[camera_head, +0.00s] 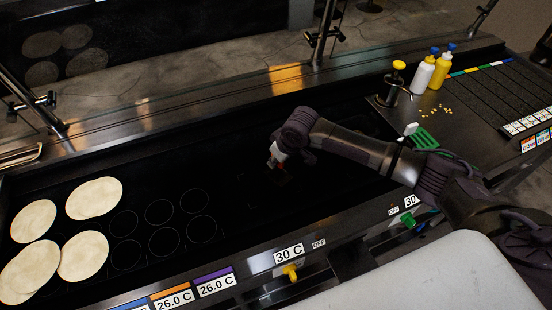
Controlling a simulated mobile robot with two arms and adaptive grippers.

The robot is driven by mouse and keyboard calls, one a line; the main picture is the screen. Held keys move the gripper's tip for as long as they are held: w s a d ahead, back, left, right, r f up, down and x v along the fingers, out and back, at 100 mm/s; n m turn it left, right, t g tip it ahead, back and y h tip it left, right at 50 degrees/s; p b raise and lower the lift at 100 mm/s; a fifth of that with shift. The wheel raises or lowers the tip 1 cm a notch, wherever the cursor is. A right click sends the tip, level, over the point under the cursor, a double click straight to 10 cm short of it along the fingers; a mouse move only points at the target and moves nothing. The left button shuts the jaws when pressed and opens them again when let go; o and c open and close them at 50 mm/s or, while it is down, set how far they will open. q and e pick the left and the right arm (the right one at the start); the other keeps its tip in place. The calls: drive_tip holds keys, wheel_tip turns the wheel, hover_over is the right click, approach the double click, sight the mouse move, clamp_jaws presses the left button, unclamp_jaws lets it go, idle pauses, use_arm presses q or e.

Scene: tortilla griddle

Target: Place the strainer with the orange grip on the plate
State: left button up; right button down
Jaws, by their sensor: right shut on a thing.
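My right gripper (277,163) points down over the dark middle of the griddle (225,170), on an arm that reaches in from the right. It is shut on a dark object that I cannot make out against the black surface. A faint reddish patch shows at the fingers. I cannot clearly identify the strainer with the orange grip, and its mesh does not show. No separate plate stands out; the black griddle surface has thin circle outlines. My left gripper is not in view.
Several pale tortillas (84,256) lie at the griddle's left end. At the right are a green spatula (424,138), a yellow-topped item (398,66), a white bottle (422,76) and a yellow bottle (441,71). Control knobs (291,273) line the front edge. A metal post (324,35) stands behind.

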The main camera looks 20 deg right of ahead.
drive_tip(key=c, duration=1.2)
unclamp_jaws()
drive_tip(key=shift+o, duration=0.2)
drive_tip(key=b+v, duration=0.1)
drive_tip(key=v, duration=1.1)
drive_tip(key=shift+r+b, duration=0.15)
drive_tip(key=shift+b, duration=0.25)
